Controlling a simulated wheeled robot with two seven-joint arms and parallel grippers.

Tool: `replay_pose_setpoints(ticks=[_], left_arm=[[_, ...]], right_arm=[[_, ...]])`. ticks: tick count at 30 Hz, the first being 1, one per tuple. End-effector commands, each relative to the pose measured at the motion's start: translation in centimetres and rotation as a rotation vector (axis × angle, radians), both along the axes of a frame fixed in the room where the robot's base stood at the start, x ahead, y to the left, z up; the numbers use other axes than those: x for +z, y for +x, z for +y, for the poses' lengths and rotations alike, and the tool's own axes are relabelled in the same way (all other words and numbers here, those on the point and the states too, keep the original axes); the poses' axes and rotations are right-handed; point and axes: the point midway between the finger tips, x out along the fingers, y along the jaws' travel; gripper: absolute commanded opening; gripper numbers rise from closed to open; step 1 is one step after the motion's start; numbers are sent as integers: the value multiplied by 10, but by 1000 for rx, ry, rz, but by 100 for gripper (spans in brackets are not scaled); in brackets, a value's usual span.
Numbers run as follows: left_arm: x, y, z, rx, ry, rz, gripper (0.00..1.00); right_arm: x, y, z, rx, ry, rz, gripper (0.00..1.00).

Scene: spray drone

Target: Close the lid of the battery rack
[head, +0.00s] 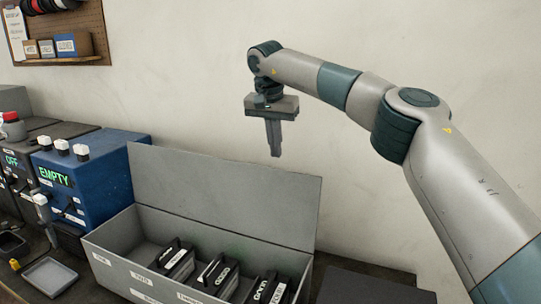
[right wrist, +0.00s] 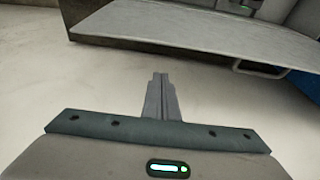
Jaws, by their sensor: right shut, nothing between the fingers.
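The battery rack (head: 123,268) is a grey open-topped box at the lower middle of the head view, with white labels on its front wall. Its grey lid (head: 225,192) stands open and nearly upright along the back edge. Several black batteries (head: 222,274) with white labels stand inside. My right gripper (head: 276,153) is shut and empty, pointing down just above the lid's top edge. In the right wrist view its fingertips (right wrist: 160,76) are apart from a grey panel (right wrist: 200,32), which looks like the lid. My left gripper is not in view.
A blue charger box (head: 105,170) showing "EMPTY" stands left of the rack. A small grey tray (head: 50,276) lies at the lower left. A pegboard shelf (head: 65,58) hangs on the wall. The wall is close behind the rack. A dark flat surface (head: 370,287) lies to the right.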

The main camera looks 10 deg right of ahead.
Motion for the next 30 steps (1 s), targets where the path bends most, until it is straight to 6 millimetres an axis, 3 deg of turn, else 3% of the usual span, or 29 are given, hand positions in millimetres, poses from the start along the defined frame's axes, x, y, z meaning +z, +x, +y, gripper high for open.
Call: replay_pose_setpoints(ticks=[4, 16, 30], left_arm=[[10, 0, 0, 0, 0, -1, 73], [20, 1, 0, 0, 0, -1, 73], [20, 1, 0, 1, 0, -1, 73]], right_arm=[[-24, 4, -4, 1, 1, 3, 0], [-19, -24, 18, 2, 0, 0, 0], [-19, -28, 20, -1, 1, -1, 0]])
